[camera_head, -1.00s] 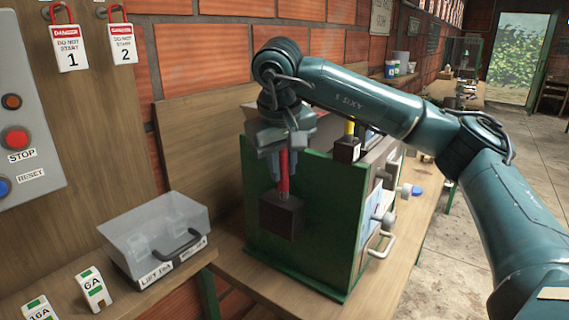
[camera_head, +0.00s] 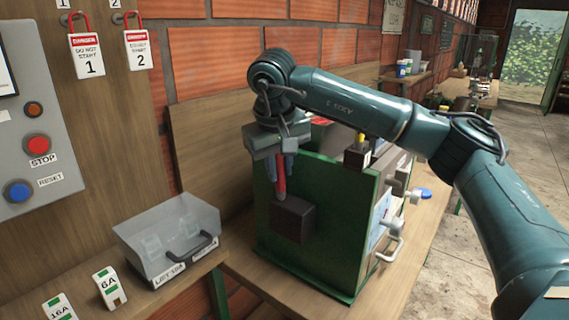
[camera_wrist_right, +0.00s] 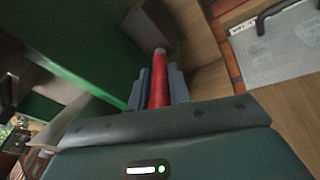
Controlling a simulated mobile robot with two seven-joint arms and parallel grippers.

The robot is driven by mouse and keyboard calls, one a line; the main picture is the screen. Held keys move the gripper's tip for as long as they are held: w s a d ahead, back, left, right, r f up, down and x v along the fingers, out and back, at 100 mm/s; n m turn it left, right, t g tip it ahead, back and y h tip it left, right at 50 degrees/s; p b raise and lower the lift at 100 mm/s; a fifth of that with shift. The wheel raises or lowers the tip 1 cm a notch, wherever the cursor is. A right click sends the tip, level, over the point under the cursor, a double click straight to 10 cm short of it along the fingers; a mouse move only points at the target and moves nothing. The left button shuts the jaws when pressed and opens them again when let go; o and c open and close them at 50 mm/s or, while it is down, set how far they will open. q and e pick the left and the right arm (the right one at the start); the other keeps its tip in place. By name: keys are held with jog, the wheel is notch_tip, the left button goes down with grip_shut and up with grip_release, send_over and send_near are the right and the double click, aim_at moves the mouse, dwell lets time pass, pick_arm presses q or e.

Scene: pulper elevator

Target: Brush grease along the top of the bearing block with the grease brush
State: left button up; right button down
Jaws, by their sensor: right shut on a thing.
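The bearing block (camera_head: 292,220) is a dark box on the front face of the green cabinet in the head view. My right gripper (camera_head: 279,160) is shut on the red handle of the grease brush (camera_head: 281,180), above the block. The brush points down, its lower end at the left part of the block's top edge; I cannot tell whether it touches. The right wrist view shows the red brush (camera_wrist_right: 159,80), with a grey end, between the fingers (camera_wrist_right: 157,88). The bristles are not clearly visible. My left gripper is not in view.
The green cabinet (camera_head: 335,215) stands on a wooden bench (camera_head: 265,290), with grey knobs and a handle on its right side. A clear lidded box (camera_head: 168,232) stands to the left. A panel with stop and reset buttons (camera_head: 35,145) is on the left wall.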

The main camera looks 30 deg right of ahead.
jog(key=shift+w+a, duration=0.1)
jog(key=shift+w, duration=0.15)
jog(key=shift+s, duration=0.1)
jog(key=shift+s+d, duration=0.25)
jog(key=shift+s, duration=0.2)
jog(key=shift+s+d, duration=0.2)
jog(key=shift+s, duration=0.25)
jog(key=shift+s+d+b, duration=0.2)
jog(key=shift+s+b, duration=0.05)
jog(key=shift+s, duration=0.25)
jog(key=shift+s+d+b, duration=0.15)
jog(key=shift+s+b, duration=0.05)
jog(key=shift+s, duration=0.25)
